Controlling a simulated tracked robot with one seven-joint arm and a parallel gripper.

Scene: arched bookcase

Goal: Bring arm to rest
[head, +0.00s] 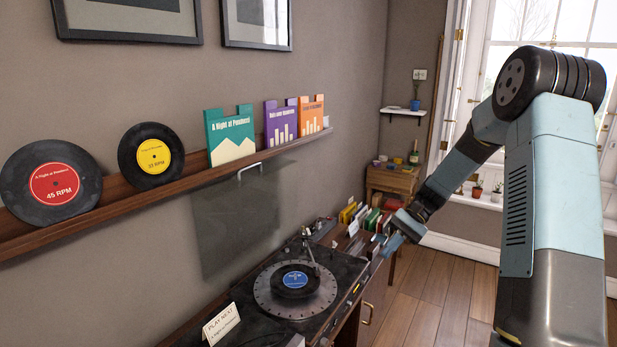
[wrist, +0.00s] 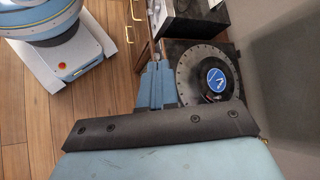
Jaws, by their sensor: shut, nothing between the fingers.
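My gripper (head: 388,244) is in front of the cabinet's right end in the head view, with my arm reaching down from the right. In the wrist view its blue fingers (wrist: 157,84) lie side by side, shut and empty. Beyond them is the record player (head: 325,297), with a blue-labelled record (head: 296,280) on its platter. The record also shows in the wrist view (wrist: 216,80), right of the fingers. The fingers appear apart from the player.
A wall shelf (head: 100,215) holds two records and several sleeves. A transparent lid (head: 235,225) stands open behind the player. A "Play Next" card (head: 221,324) stands at the front left. Sleeves (head: 372,219) fill the cabinet's right end. The wooden floor (head: 440,290) right of the cabinet is clear.

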